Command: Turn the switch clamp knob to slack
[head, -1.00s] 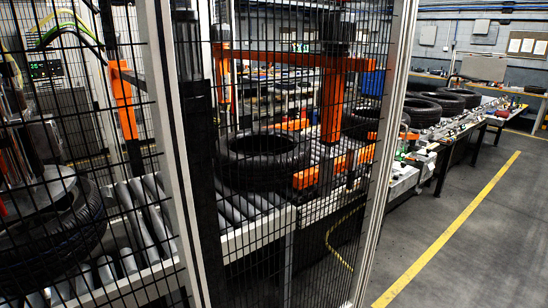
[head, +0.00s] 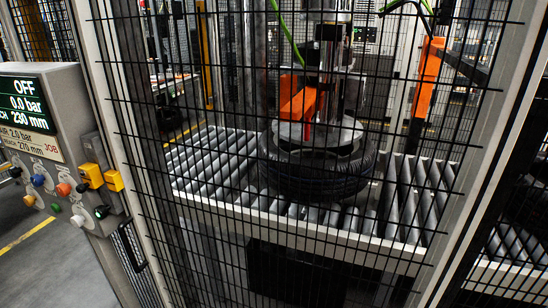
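A grey control panel (head: 68,110) stands at the left edge of the head view. Its display (head: 27,105) reads OFF, 0.0 bar and 230 mm. A label below (head: 30,145) reads 2.0 bar, 270 mm and JOB. Under it are a blue knob (head: 38,180), an orange knob (head: 63,189), a black knob (head: 15,172), a white knob (head: 77,221) and a black knob or lever (head: 101,212). Their markings are too small to read, so I cannot tell which is the clamp knob or its setting. Neither of my grippers is in view.
A mesh fence (head: 270,230) stands just right of the panel. Behind it a tyre (head: 315,180) lies on a roller conveyor (head: 215,160) under a machine head with an orange bracket (head: 297,105). Yellow blocks (head: 91,175) sit on the panel's edge. Open floor (head: 50,265) lies below left.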

